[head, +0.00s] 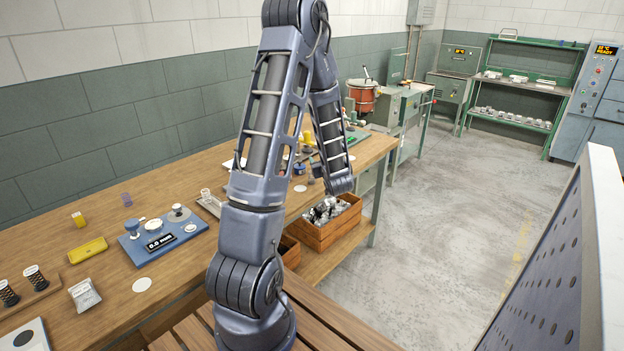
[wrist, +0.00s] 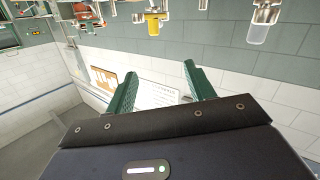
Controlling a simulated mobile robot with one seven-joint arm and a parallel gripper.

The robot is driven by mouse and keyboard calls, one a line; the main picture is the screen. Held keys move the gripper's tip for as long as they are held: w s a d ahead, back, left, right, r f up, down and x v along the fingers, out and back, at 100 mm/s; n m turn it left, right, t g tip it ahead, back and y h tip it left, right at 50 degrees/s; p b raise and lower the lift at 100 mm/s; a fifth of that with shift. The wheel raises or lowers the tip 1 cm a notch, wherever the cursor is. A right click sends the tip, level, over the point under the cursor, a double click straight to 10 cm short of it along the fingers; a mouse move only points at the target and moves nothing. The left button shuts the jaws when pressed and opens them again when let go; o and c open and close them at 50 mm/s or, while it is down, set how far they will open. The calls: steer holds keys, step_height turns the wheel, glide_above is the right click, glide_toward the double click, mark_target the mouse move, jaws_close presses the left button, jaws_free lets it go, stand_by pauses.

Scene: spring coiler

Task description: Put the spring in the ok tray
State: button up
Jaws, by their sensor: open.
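My gripper (wrist: 160,78) shows in the wrist view as two green fingers held apart, with nothing between them. Behind the fingers are the wall and a board with papers. In the head view my arm crosses the middle of the bench and hides much of what lies behind it; I cannot make out the fingers there. Two dark coil springs, one (head: 36,278) and another (head: 8,292), stand upright on a wooden holder (head: 38,297) at the bench's left end. I cannot tell which spring the task means. No tray readable as the ok tray shows.
A blue gauge plate (head: 134,250) with a dark display stands on the bench, near a yellow box (head: 88,250) and a white disc (head: 142,285). A wooden crate (head: 318,235) of metal parts sits below the bench top. A perforated panel (head: 550,275) stands right; the floor between is clear.

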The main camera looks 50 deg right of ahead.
steer(key=w+d+f+n+g+y, duration=0.1)
steer(key=w+d+f+n+g, duration=0.25)
steer(key=n, duration=0.25)
steer(key=n+g+y, duration=0.2)
steer(key=n+g, duration=0.4)
steer(key=n, duration=0.4)
glide_above(310, 172)
steer(key=s, duration=0.2)
steer(key=shift+w+d+r, duration=0.1)
steer(key=shift+d+r, duration=0.2)
steer(key=shift+d, duration=0.1)
steer(key=n, duration=0.1)
steer(key=r+n+g+y, duration=0.1)
steer(key=shift+w+a+n+g, duration=0.25)
steer(key=shift+w+a+n, duration=0.15)
step_height(310, 172, up, 3)
steer(key=a+n+g+y, duration=0.1)
steer(key=a+n+g, duration=0.2)
steer(key=n, duration=0.2)
steer(key=x, duration=0.3)
steer(key=a+x, duration=0.1)
steer(key=x, duration=0.2)
steer(key=w+x, duration=0.1)
steer(key=x, duration=0.2)
steer(key=shift+a+f, duration=0.3)
steer(key=shift+f, duration=0.4)
steer(key=shift+x, duration=2.9)
steer(key=shift+s, duration=0.2)
steer(key=c, duration=1.1)
